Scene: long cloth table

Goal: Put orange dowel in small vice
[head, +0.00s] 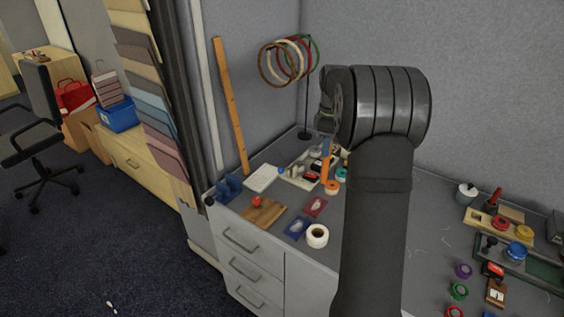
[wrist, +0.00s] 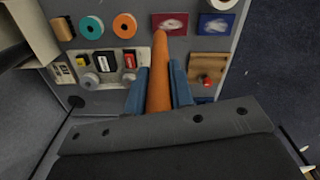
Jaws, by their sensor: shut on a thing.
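The orange dowel (wrist: 159,75) stands between the two blue fingers of my gripper (wrist: 159,88) in the wrist view. My gripper is shut on it, and the dowel's far end points toward the red card. In the head view the dowel (head: 327,166) shows as a thin orange stick, left of my arm and in front of the white tray. A blue block-like fixture, which looks like the small vice (head: 229,188), stands at the table's left edge. In the wrist view only a blue part (wrist: 205,99) of it shows, right of the fingers, mostly hidden by my gripper.
A wooden board with a red knob (head: 263,212) lies in front of the vice. A white pad (head: 261,178) lies beside it. The white tray (head: 297,181), red card (head: 316,206), blue card (head: 296,228) and tape rolls (head: 317,236) are close by. A hoop stand (head: 306,110) rises behind.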

